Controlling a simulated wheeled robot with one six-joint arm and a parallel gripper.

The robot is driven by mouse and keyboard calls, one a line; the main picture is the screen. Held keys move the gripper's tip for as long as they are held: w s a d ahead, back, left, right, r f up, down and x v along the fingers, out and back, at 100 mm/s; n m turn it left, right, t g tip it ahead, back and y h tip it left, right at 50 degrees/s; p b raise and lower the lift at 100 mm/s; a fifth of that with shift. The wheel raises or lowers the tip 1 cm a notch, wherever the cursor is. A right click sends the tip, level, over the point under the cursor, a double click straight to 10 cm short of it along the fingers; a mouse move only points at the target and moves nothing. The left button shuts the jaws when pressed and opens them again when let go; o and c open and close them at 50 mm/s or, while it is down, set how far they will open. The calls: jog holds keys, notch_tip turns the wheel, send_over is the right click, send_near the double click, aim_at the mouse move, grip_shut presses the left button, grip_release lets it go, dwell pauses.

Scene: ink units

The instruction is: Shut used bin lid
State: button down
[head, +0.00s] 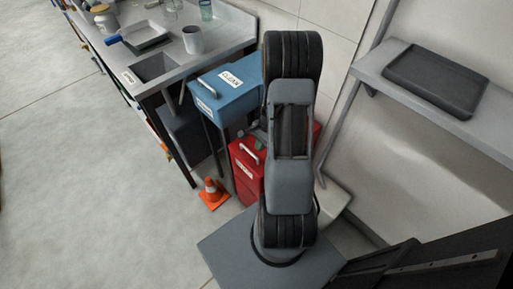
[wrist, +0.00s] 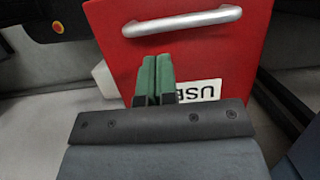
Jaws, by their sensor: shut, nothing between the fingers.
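The red used bin (head: 247,184) stands below and right of the blue bin in the head view, partly hidden behind my arm. A silver handle (head: 250,152) sits near its top. In the wrist view its red face (wrist: 222,52) fills the upper middle, with the handle (wrist: 182,20) at the top and an upside-down label (wrist: 199,91) partly covered. My gripper (wrist: 154,60) has green fingers pressed together and empty, in front of the red face. I cannot tell whether they touch it. My arm hides much of the bin top, so the lid's position is unclear.
A blue bin (head: 226,104) marked CLEAN stands behind the red one. An orange cone (head: 213,194) is on the floor at left. A bench (head: 130,62) with a sink and a grey cup (head: 193,40) is at upper left. A shelf with a dark tray (head: 436,79) is at right.

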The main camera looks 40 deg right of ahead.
jog(key=d+p+v, duration=0.1)
jog(key=v, duration=0.9)
jog(key=shift+r, duration=0.2)
jog(key=s+a+r+n+t+h+p, duration=0.1)
jog(key=s+a+r+n+t+p, duration=0.1)
jog(key=a+r+n, duration=0.6)
jog(key=s+a+r+n+t+h+p, duration=0.2)
jog(key=s+a+r+n+p, duration=0.2)
jog(key=a+r+n+p, duration=0.3)
jog(key=a+r+n, duration=0.1)
jog(key=a+r, duration=0.4)
jog(key=r, duration=0.5)
jog(key=shift+a+n, duration=0.35)
jog(key=shift+n, duration=0.05)
jog(key=shift+s, duration=0.15)
